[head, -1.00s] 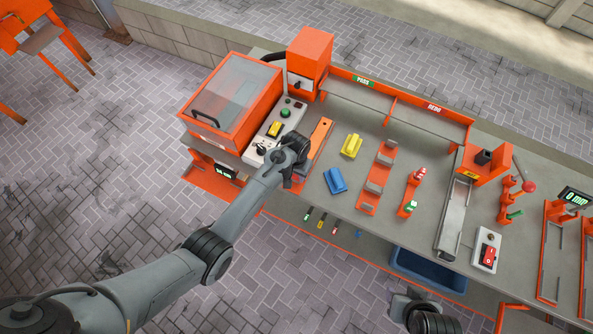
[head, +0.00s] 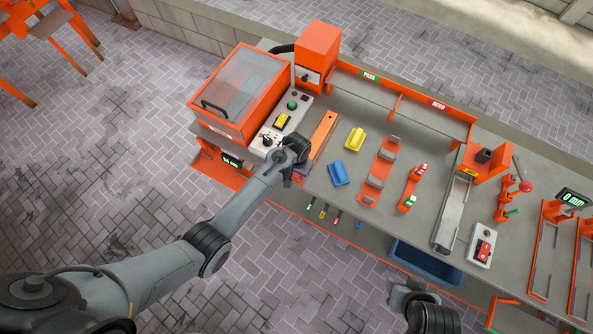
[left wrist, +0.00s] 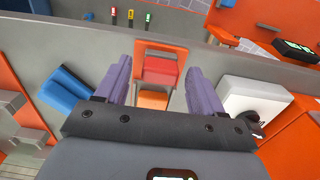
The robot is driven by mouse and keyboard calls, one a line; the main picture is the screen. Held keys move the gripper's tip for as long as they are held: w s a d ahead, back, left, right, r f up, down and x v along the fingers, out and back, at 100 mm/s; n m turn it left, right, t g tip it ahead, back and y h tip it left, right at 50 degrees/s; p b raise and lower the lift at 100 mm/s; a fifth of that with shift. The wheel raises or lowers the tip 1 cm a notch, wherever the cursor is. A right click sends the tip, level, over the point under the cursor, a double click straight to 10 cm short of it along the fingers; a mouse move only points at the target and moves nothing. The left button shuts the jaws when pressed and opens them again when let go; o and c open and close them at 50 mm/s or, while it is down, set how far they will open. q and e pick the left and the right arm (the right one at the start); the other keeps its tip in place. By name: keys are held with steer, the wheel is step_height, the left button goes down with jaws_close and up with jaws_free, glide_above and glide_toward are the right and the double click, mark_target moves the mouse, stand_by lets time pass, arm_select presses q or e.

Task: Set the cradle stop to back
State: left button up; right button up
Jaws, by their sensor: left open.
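A long orange cradle (head: 323,132) lies on the bench just right of the white control panel. The left wrist view shows its near end as an orange frame (left wrist: 141,48) holding a red block (left wrist: 160,71), with an orange piece (left wrist: 153,99) beside the block. I cannot tell for sure which part is the stop. My left gripper (head: 291,178) is over this near end. In the left wrist view its two purple fingers (left wrist: 160,82) are open, one on either side of the block; contact is not clear. My right gripper (head: 413,292) is at the bottom edge, fingers unclear.
The white panel (head: 262,144) with knobs and buttons stands left of the cradle, beside an orange lidded box (head: 241,92). A blue block (head: 339,173) and a yellow block (head: 354,139) lie to the right. A blue bin (head: 425,265) is below the bench edge.

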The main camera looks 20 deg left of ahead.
arm_select(q)
steer(key=shift+r, duration=0.1)
step_height(320, 180, up, 11)
stand_by(0.6)
steer(key=shift+f, duration=0.2)
